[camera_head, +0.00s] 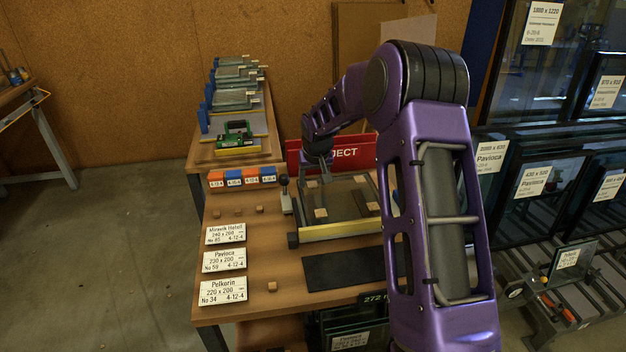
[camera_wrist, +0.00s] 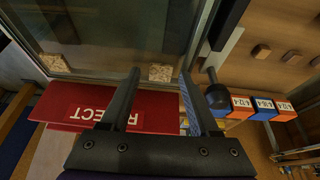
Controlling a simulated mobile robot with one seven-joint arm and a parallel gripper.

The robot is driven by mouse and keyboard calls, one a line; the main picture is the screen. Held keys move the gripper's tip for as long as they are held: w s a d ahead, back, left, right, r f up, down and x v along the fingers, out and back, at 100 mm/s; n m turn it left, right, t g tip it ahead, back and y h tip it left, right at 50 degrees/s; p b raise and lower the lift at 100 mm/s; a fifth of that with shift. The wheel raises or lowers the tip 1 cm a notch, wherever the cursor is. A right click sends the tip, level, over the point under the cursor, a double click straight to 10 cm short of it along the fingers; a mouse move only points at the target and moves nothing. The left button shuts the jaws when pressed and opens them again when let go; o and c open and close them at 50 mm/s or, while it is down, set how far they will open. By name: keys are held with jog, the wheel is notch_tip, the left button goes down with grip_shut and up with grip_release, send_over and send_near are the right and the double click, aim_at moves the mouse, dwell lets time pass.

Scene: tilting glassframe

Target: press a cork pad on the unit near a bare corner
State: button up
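The glass unit (camera_head: 340,203) lies flat in a tilting frame on the wooden table. Cork pads sit on it near the front left (camera_head: 321,213), the back left (camera_head: 311,183) and the back right (camera_head: 360,178). My arm hides its right front part. My gripper (camera_head: 326,176) is over the back left part of the unit. In the wrist view my gripper (camera_wrist: 160,75) has its fingers apart. One pad (camera_wrist: 160,72) appears between the fingertips; it looks to lie on the glass (camera_wrist: 110,35), and I see no finger contact. Another pad (camera_wrist: 53,63) lies further left.
Loose cork pieces (camera_head: 272,286) lie on the left of the table (camera_head: 285,245). Label cards (camera_head: 224,260), a dark mat (camera_head: 340,268) and orange and blue boxes (camera_head: 242,177) are around the frame. A red REJECT sign (camera_head: 345,152) stands behind. Glass racks (camera_head: 540,180) stand right.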

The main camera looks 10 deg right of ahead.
jog(key=p+v, duration=0.1)
jog(key=v, duration=1.6)
jog(key=shift+r+p, duration=0.25)
jog(key=shift+p, duration=0.05)
jog(key=shift+c, duration=0.4)
jog(key=shift+c, duration=1.1)
jog(key=shift+w+f+p, duration=0.2)
jog(key=shift+w+p, duration=0.1)
jog(key=shift+p, duration=0.05)
jog(key=shift+c, duration=1.2)
jog(key=w+f+p, duration=0.2)
jog(key=w+f, duration=0.1)
jog(key=w+f+p, duration=0.2)
jog(key=w+f, duration=0.1)
jog(key=shift+w+d+f, duration=0.15)
jog(key=shift+w+f, duration=0.05)
jog(key=shift+f, duration=0.15)
grip_shut()
jog(key=shift+w+f+b, duration=0.1)
jog(key=shift+f+b, duration=1.3)
jog(key=shift+f, duration=2.15)
